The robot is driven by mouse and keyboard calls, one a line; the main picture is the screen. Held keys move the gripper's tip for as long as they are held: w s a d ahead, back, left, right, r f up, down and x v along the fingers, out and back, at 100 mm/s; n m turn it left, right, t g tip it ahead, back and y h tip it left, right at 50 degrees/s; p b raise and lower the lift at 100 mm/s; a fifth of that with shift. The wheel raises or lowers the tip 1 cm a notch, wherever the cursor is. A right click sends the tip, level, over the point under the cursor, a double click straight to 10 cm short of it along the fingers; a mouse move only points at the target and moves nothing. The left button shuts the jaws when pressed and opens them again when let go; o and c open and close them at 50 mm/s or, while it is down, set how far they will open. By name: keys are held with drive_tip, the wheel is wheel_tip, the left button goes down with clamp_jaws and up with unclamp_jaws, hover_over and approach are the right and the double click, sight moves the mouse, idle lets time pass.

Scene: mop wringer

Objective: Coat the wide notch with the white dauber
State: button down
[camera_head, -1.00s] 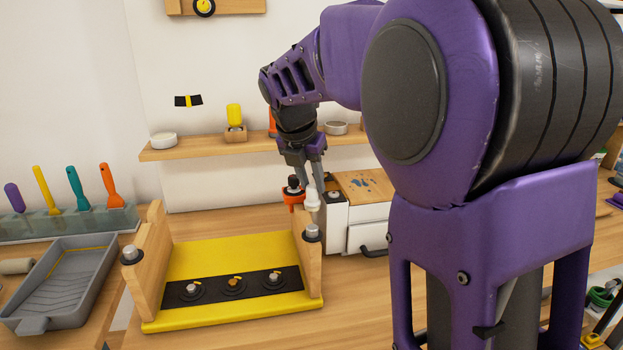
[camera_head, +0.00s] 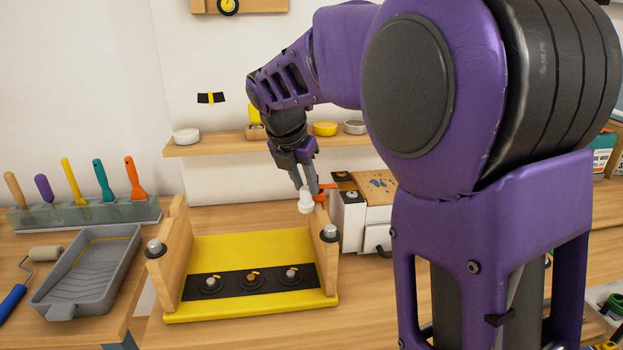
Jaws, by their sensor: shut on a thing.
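My gripper (camera_head: 300,184) points down and is shut on a white piece (camera_head: 306,202), which looks like the white dauber. It hangs just left of the top of the right wooden side board (camera_head: 325,250), above the back right of the wooden stand's yellow bed (camera_head: 250,245). I cannot tell whether it touches the board. The left side board (camera_head: 172,260) stands upright at the other end. A black strip with several round knobs (camera_head: 252,281) runs along the bed. I cannot make out the wide notch from here.
An orange part (camera_head: 322,194) is partly hidden behind the dauber. A white cabinet (camera_head: 351,222) stands right of the stand. A grey paint tray (camera_head: 92,270) and a rack of colored scrapers (camera_head: 90,213) are at left. A wall shelf (camera_head: 220,146) runs behind.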

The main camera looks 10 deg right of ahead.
drive_tip(key=shift+d, duration=0.1)
drive_tip(key=shift+s+d+f+p, duration=0.1)
drive_tip(key=shift+d+f+p, duration=0.15)
drive_tip(key=shift+d+p, duration=0.95)
drive_tip(key=shift+a+r+p, duration=0.15)
drive_tip(key=shift+a+p, duration=0.65)
drive_tip(key=shift+a, duration=0.65)
drive_tip(key=shift+d, duration=0.2)
drive_tip(key=d, duration=0.1)
drive_tip(key=d+p, duration=0.1)
drive_tip(key=d, duration=0.3)
drive_tip(key=shift+d+f+p, duration=0.1)
drive_tip(key=shift+f+p, duration=0.25)
drive_tip(key=shift+r, duration=0.15)
